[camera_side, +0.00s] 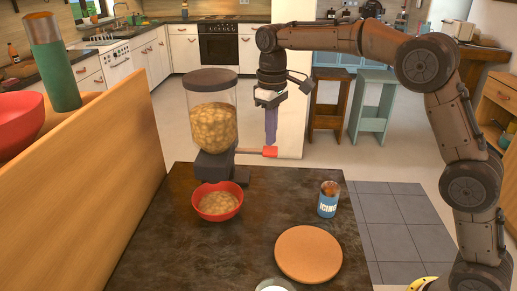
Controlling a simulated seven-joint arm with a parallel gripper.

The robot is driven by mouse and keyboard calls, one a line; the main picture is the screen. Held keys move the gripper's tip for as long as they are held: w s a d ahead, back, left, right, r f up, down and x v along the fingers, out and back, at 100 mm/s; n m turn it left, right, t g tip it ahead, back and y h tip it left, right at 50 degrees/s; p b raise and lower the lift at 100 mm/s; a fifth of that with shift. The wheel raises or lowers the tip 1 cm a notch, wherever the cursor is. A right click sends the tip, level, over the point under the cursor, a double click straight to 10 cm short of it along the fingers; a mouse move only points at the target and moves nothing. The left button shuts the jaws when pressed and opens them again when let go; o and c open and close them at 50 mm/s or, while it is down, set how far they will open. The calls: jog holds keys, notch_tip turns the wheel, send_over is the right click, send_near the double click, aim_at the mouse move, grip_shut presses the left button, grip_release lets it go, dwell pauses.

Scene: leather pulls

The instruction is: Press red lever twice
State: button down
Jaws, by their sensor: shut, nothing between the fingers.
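The red lever (270,152) sticks out to the right from the dark base of a cereal dispenser (209,115). The dispenser has a clear container with tan cereal in it and a dark lid. My gripper (271,140) points down with its fingers shut and empty. Its fingertips are right at the lever's red end in this view; I cannot tell whether they touch it. A red bowl (218,203) with cereal in it stands below the dispenser's base.
A blue icing can (328,200) and a round cork board (308,254) are on the dark table (265,215). A white dish (274,287) shows at the front edge. A wooden panel (95,170) borders the left, with a green bottle (54,65) and red bowl (18,122) behind it.

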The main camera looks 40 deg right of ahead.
dwell(0.3)
jog(key=shift+r, duration=2.5)
jog(key=shift+r, duration=0.15)
jog(key=s+d+r+t, duration=0.2)
jog(key=s+d+r, duration=0.1)
jog(key=s+r, duration=0.7)
jog(key=s+d+f+m+t, duration=0.1)
jog(key=s+f+t, duration=0.1)
jog(key=s, duration=1.1)
jog(key=s+f+m+t, duration=0.1)
jog(key=s+f+m, duration=0.1)
jog(key=s+f, duration=0.7)
notch_tip(320, 180, down, 5)
jog(key=shift+s+d+f+t, duration=0.1)
jog(key=shift+s+d+t, duration=0.05)
jog(key=shift+d+t, duration=0.2)
